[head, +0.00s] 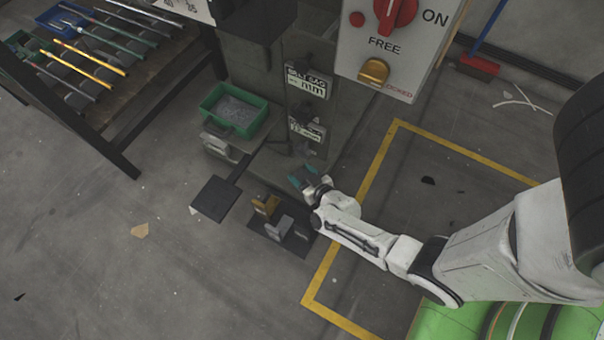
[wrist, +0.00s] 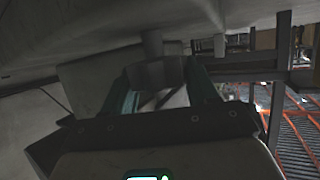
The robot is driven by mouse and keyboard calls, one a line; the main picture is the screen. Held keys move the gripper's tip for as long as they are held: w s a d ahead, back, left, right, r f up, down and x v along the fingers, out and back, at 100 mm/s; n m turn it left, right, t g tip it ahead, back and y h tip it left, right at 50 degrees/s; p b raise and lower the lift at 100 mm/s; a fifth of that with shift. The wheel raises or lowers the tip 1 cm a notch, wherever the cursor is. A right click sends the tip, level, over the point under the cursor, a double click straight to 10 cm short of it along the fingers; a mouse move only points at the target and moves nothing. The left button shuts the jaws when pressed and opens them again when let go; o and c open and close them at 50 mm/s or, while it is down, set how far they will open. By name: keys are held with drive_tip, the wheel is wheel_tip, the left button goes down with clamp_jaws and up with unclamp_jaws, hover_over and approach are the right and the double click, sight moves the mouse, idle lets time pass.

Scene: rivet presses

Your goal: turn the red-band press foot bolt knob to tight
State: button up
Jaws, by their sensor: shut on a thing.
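The grey press (head: 320,62) stands at the top middle of the head view. My gripper (head: 303,177) is low beside its base, with teal fingers. In the wrist view, the fingers are closed around a dark grey knob (wrist: 155,75) on a short stem under a pale overhanging part. I take it for the foot bolt knob. In the head view my gripper and wrist hide the knob. No red band is clear in either view, and no tight mark can be read.
A control panel (head: 385,45) with a red switch and brass knob hangs above. A green bin (head: 233,112) of small parts, a black floor plate (head: 216,198), and brass (head: 265,205) and grey blocks (head: 278,228) lie nearby. A rod rack (head: 105,110) stands left. The yellow-lined floor is mostly clear.

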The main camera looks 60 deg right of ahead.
drive_tip(key=shift+r+m+g+h+p, duration=0.25)
drive_tip(key=shift+m+h+p, duration=0.3)
drive_tip(key=shift+p, duration=0.4)
drive_tip(key=shift+w+f+m+g+h+p, duration=0.15)
drive_tip(key=shift+m+g+h+p, duration=0.4)
drive_tip(key=shift+m+h+p, duration=0.35)
drive_tip(key=shift+f+m+g+h+p, duration=0.15)
drive_tip(key=shift+m+g+h+p, duration=0.2)
drive_tip(key=shift+m+g+h, duration=0.45)
drive_tip(key=o, duration=1)
drive_tip(key=shift+c, duration=0.2)
